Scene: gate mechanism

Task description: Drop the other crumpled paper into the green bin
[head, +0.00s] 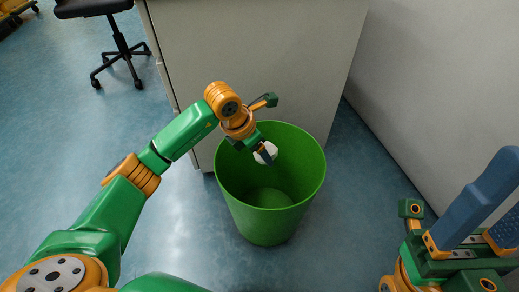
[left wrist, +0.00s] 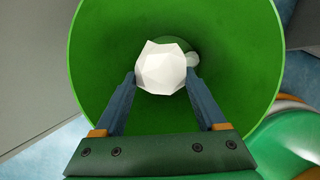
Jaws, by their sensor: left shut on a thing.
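The crumpled paper (head: 268,151) is a white faceted ball held between the blue fingertips of my left gripper (head: 262,153). The green bin (head: 268,231) stands upright on the floor, and the held paper is above its opening, inside the rim's outline. In the left wrist view the paper (left wrist: 162,68) sits between both fingers, with the green bin (left wrist: 100,50) behind it.
A grey cabinet (head: 255,60) stands right behind the bin. A pale wall (head: 440,70) runs along the right. A black office chair (head: 115,45) is at the far left. The blue floor (head: 345,225) is clear to the right of the bin.

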